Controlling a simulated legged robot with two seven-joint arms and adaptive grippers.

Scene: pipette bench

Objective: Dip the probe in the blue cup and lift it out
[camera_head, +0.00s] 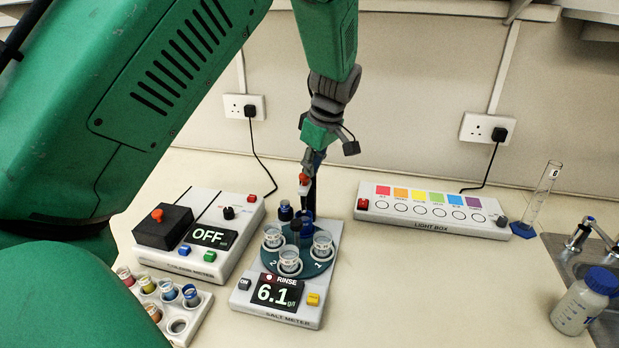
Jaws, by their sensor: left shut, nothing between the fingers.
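The salt meter (247,300) stands in the middle of the bench, its display reading RINSE and 6.1 g/l. Its round turntable (270,262) carries clear cups, among them the front cup (289,262), the left cup (273,237) and the right cup (322,244). A blue part, seemingly the blue cup (308,216), shows at the back, partly covered. Above it is a dark upright piece with a red-and-white head (304,182), seemingly the probe assembly; its tip is hidden. My left gripper (318,158) points down just above that head, shut and empty; whether it touches cannot be told. My right gripper is out of view.
A colour meter (222,262) reading OFF stands left, with a rack of coloured vials (182,328) in front. A light box (430,224), a glass cylinder (540,200), a blue-capped bottle (577,308) and a sink are right. The front right bench is clear.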

